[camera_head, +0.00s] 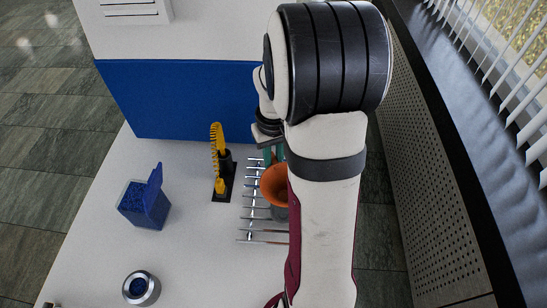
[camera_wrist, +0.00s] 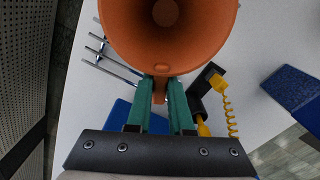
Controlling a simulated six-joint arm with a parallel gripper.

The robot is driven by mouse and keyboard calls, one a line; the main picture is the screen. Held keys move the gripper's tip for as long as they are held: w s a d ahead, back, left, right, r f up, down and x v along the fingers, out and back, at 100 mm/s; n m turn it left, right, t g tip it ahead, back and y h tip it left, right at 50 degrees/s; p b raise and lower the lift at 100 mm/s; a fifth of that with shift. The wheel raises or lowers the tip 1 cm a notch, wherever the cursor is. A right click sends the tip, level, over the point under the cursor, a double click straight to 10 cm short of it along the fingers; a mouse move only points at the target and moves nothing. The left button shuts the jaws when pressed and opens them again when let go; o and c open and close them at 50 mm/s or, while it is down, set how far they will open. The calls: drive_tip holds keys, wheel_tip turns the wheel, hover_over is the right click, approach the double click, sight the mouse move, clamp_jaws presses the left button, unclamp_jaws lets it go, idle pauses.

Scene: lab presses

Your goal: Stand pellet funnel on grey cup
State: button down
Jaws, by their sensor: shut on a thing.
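The orange pellet funnel (camera_head: 275,184) shows in the head view beside my forearm, wide mouth up. It fills the top of the wrist view (camera_wrist: 168,45). My gripper (camera_wrist: 160,88) has green fingers shut on the funnel's small tab below its rim. In the head view my gripper (camera_head: 273,155) is mostly hidden by my arm.
A metal rack (camera_head: 252,213) with several prongs lies beside the funnel. A black stand with a yellow coiled cord (camera_head: 216,150), an open blue box (camera_head: 144,204) and a silver round container (camera_head: 141,288) stand left. White table is clear between them.

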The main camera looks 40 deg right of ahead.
drive_tip(key=shift+f, duration=0.1)
drive_tip(key=c, duration=0.7)
unclamp_jaws()
drive_tip(key=shift+c, duration=0.2)
wheel_tip(320, 180, up, 16)
drive_tip(key=s+a+f+y, duration=0.1)
drive_tip(key=s+a+f, duration=0.2)
drive_tip(key=s+a, duration=0.5)
drive_tip(key=s+a+f+m, duration=0.1)
drive_tip(key=s+a+f, duration=0.3)
drive_tip(key=s+a, duration=0.4)
drive_tip(key=a, duration=0.6)
drive_tip(key=shift+m+y, duration=0.3)
drive_tip(key=shift+y, duration=0.1)
